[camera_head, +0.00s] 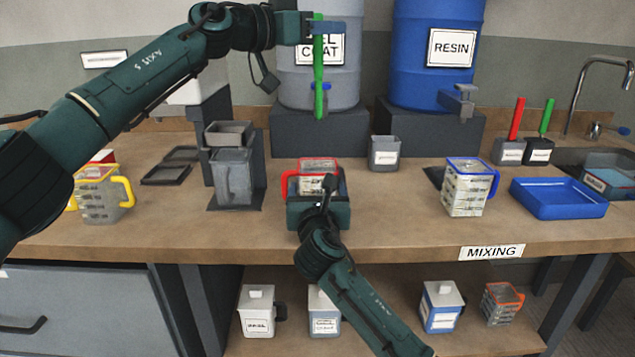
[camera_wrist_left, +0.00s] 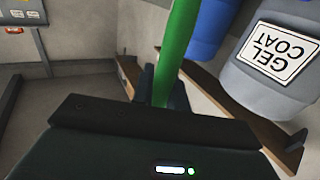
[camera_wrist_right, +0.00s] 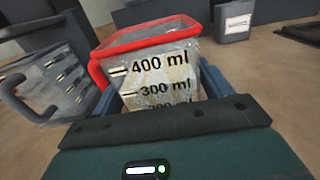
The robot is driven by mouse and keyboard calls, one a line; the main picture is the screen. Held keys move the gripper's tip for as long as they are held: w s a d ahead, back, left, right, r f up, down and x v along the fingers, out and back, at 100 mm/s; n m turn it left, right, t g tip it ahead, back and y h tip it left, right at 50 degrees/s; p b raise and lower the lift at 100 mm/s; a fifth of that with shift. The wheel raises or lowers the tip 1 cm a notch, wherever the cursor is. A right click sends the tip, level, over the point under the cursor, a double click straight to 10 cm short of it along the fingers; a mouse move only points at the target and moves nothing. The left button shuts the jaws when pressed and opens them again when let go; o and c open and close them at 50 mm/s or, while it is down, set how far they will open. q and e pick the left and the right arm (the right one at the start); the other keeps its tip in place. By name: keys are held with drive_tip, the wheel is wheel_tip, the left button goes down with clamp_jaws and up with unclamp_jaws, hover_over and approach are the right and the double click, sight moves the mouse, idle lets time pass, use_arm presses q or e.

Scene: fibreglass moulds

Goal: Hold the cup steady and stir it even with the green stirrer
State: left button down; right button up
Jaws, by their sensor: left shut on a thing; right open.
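A clear measuring cup with a red rim and red handle (camera_head: 318,166) stands on the bench. In the right wrist view the cup (camera_wrist_right: 150,70) shows volume marks and a pale, patchy filling. My right gripper (camera_head: 318,182) is open at the cup, with a finger on either side; I cannot tell whether they touch it. My left gripper (camera_head: 319,30) is shut on a green stirrer (camera_head: 319,75), held upright high above the bench, in front of the gel coat drum. The stirrer (camera_wrist_left: 176,50) also shows in the left wrist view. Its lower tip is above the cup and apart from it.
A yellow-handled cup (camera_head: 104,200) stands left and a blue-rimmed cup (camera_head: 468,187) right, near a blue tray (camera_head: 558,198). A grey jug (camera_head: 232,177) stands just left of the red cup. Holders with a red stick (camera_head: 516,118) and another green stick (camera_head: 547,116) stand back right.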

drive_tip(key=shift+w, duration=0.45)
drive_tip(key=c, duration=1.1)
drive_tip(key=shift+o, duration=0.2)
